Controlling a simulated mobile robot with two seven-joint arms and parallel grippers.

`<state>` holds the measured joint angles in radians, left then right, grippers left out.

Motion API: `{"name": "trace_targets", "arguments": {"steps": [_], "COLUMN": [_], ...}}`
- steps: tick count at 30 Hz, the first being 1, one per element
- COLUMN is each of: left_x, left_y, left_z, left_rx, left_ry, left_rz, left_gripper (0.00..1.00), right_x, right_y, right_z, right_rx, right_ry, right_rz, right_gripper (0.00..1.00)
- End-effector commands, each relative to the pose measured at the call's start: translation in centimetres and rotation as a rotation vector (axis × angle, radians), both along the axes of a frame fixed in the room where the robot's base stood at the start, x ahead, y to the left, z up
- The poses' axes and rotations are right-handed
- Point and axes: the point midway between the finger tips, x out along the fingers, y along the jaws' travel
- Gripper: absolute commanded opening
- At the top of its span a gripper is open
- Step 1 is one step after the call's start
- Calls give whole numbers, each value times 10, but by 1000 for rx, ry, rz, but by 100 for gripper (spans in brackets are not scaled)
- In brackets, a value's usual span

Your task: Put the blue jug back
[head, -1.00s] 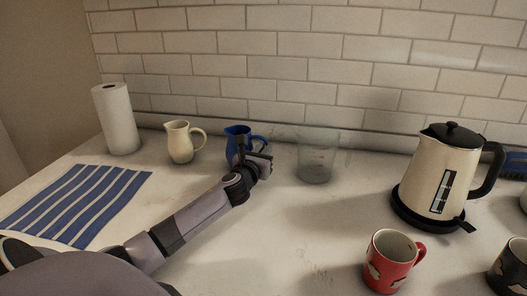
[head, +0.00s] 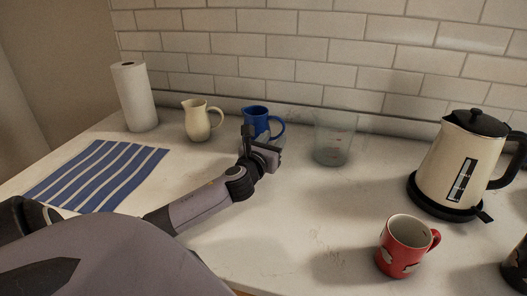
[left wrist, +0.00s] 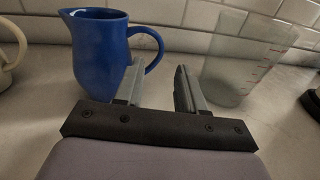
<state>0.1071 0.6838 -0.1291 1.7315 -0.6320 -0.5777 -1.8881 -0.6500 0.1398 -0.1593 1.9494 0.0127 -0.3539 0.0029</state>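The blue jug (head: 257,119) stands upright on the counter near the tiled wall, between a cream jug and a clear measuring cup. In the left wrist view the blue jug (left wrist: 98,55) is at the upper left, its handle pointing right. My left gripper (head: 262,140) is in front of the jug in the head view. In the left wrist view the left gripper (left wrist: 158,88) is open, its two fingers apart with nothing between them. The left finger overlaps the jug's lower right side; I cannot tell if it touches. My right gripper is not in view.
The cream jug (head: 199,121) stands left of the blue jug, the measuring cup (head: 333,140) right of it. A paper roll (head: 135,97), striped cloth (head: 97,174), kettle (head: 459,163) and red mug (head: 402,249) stand or lie around. The front middle counter is clear.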

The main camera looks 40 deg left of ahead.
Motion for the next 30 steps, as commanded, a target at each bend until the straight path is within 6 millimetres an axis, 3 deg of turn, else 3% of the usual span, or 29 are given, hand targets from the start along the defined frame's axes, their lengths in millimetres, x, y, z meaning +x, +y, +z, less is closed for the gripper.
{"name": "trace_targets", "arguments": {"steps": [6, 12, 30], "left_x": [-32, -51, -58], "left_y": [-12, -19, -21], "left_z": [0, 0, 1], "left_rx": [1, 0, 0], "left_ry": [2, 0, -1], "left_rz": [-2, -1, 0], "left_gripper": [39, 39, 39], "right_x": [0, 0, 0], "right_y": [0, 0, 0], "right_z": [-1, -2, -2], "right_rx": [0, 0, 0], "right_ry": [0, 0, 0], "right_rz": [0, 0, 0], "right_gripper": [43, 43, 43]}}
